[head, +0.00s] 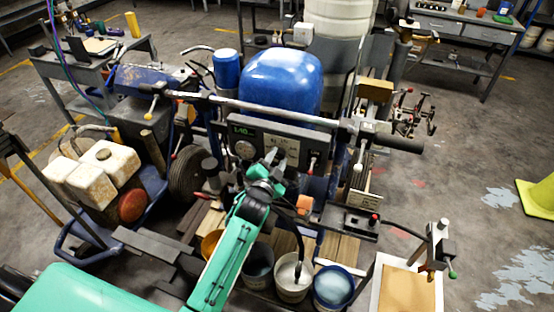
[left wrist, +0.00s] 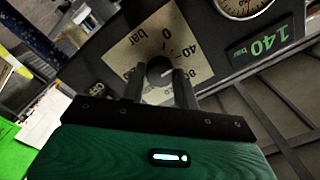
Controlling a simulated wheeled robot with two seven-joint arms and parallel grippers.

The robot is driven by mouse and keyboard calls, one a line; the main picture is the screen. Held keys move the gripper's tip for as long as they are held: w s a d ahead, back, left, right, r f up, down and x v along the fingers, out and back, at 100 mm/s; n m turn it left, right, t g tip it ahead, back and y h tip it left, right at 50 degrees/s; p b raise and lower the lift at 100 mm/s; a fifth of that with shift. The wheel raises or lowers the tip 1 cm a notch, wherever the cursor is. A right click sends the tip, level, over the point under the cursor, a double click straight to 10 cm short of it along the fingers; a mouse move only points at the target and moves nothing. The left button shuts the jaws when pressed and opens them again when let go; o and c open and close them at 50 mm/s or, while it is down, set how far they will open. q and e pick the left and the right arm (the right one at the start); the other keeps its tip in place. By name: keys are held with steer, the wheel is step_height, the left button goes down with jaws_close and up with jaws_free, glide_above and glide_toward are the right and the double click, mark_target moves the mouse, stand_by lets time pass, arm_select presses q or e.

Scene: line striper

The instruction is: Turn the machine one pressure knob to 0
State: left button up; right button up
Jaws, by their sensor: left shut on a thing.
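The pressure knob (left wrist: 159,68) is a dark round knob on a pale scale plate (left wrist: 150,38) marked 0, 40, 80 and bar. It sits on the dark panel (head: 297,140) at the middle of the head view. My left gripper (head: 270,172) is at the front of this panel. In the left wrist view its two dark fingers (left wrist: 158,80) stand on either side of the knob and are shut on it. The fingers partly cover the knob, and its exact pointer reading is unclear. A green display (left wrist: 267,45) beside the plate reads 140 bar. My right gripper is not in view.
A round gauge (left wrist: 243,5) sits above the display. A long handlebar (head: 330,122) crosses above the panel, with a blue tank (head: 280,78) behind. Several buckets (head: 292,278) stand below. A yellow cone (head: 540,195) is at far right, with open floor before it.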

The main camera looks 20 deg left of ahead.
arm_select(q)
steer(key=n, duration=0.4)
steer(key=shift+n, duration=0.4)
steer(key=n+p, duration=0.1)
steer(key=n, duration=0.3)
steer(key=shift+f, duration=0.1)
steer(key=shift+n, duration=0.3)
steer(key=o, duration=1)
steer(key=shift+s, duration=0.1)
steer(key=shift+s+a+b, duration=0.15)
steer(key=shift+s+b, duration=0.95)
steer(key=shift+s, duration=2.3)
steer(key=shift+s+a+b, duration=0.1)
steer(key=shift+s+b, duration=0.95)
steer(key=shift+s, duration=2.35)
